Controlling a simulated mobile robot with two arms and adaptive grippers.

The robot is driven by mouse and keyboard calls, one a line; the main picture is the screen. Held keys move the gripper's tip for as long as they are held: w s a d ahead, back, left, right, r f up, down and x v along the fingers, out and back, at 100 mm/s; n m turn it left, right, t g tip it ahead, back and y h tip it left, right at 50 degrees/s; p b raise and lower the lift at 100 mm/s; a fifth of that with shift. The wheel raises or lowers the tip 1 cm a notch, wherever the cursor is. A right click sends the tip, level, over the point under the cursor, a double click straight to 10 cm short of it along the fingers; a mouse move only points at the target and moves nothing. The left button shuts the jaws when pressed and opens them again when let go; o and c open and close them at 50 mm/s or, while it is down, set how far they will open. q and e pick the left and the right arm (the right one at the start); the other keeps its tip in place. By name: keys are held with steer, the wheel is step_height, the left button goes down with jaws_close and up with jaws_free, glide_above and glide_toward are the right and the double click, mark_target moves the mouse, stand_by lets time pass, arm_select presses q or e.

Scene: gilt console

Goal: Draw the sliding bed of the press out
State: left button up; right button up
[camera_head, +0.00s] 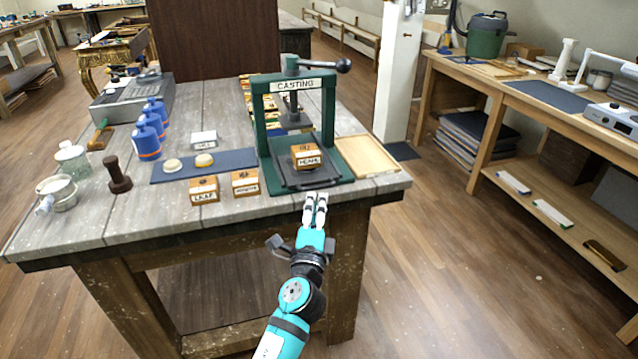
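The press (265,120) is a dark green frame labelled CASTING, with a black-knobbed lever on top, standing on the grey plank table. Its sliding bed (323,178) is a dark flat tray at the front of the green base. A wooden block (304,151) with a paper label sits on the bed. I cannot tell whether the fingertips touch the bed's front edge.
Two labelled wooden blocks (204,190) stand left of the press, before a blue mat (228,162) with pale round pieces. A shallow wooden tray (378,157) lies to its right. Blue bottles (147,140) and a dark stamp (117,176) stand further left. Floor in front is clear.

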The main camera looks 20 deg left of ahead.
mark_target(319, 188)
arm_select(q)
steer(key=x, duration=0.6)
steer(key=shift+w, duration=0.1)
steer(key=shift+c, duration=0.3)
jaws_close()
